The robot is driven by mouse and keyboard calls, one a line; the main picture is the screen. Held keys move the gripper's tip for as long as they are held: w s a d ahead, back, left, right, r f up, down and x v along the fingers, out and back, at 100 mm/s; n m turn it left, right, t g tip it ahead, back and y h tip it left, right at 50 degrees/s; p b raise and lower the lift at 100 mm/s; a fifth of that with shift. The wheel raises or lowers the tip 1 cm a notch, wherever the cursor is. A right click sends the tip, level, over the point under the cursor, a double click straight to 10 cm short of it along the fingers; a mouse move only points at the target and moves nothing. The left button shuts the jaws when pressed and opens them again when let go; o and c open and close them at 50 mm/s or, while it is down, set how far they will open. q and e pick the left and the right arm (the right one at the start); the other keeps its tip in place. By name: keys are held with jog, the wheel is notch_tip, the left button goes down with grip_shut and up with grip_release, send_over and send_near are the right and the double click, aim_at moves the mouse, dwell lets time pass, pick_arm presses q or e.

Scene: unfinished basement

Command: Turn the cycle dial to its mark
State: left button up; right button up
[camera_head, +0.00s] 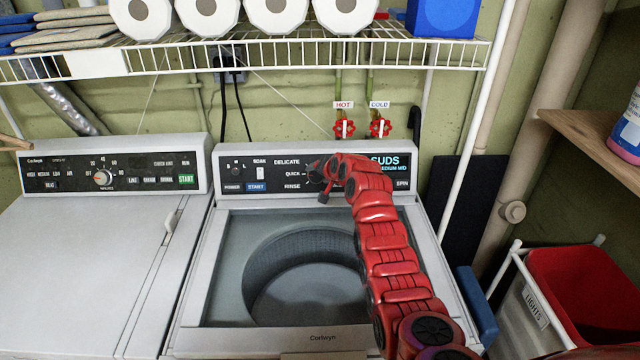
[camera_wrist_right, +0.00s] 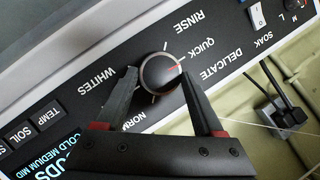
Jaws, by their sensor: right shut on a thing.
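The cycle dial (camera_wrist_right: 161,70), a dark round knob with a light rim, sits on the washer's black control panel (camera_wrist_right: 110,52). Its red pointer line faces the side with the QUICK and DELICATE labels; I cannot tell exactly which one it meets. My right gripper (camera_wrist_right: 158,85) has one finger on each side of the dial and is shut on it. In the head view my right gripper (camera_head: 318,178) is at the panel and largely hides the dial. RINSE, WHITES and NORMAL, partly covered, also ring the dial. My left gripper is not in view.
A wire shelf (camera_head: 270,55) with paper rolls hangs above. Red hot and cold valves (camera_head: 344,129) are behind the panel. A white hamper with red lining (camera_head: 585,285) stands right.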

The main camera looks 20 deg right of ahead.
jog(key=n+b, duration=0.1)
jog(key=n+g+h+b, duration=0.1)
jog(key=b, duration=0.1)
jog(key=n+b, duration=0.1)
jog(key=b, duration=0.1)
jog(key=shift+w+a+f+n, duration=0.1)
jog(key=shift+a+f+n, duration=0.1)
jog(key=shift+a+n, duration=0.1)
jog(key=shift+r+n+g+h+b, duration=0.15)
jog(key=shift+n+g+h+b, duration=0.15)
jog(key=shift+n+b, duration=0.1)
jog(key=shift+n, duration=0.3)
jog(key=shift+a+r+n+h, duration=0.1)
jog(key=shift+n+h, duration=0.3)
jog(key=shift+n+g+h, duration=0.3)
jog(key=shift+n, duration=0.6)
jog(key=o, duration=1.4)
jog(key=shift+w, duration=0.1)
jog(key=shift+c, duration=0.2)
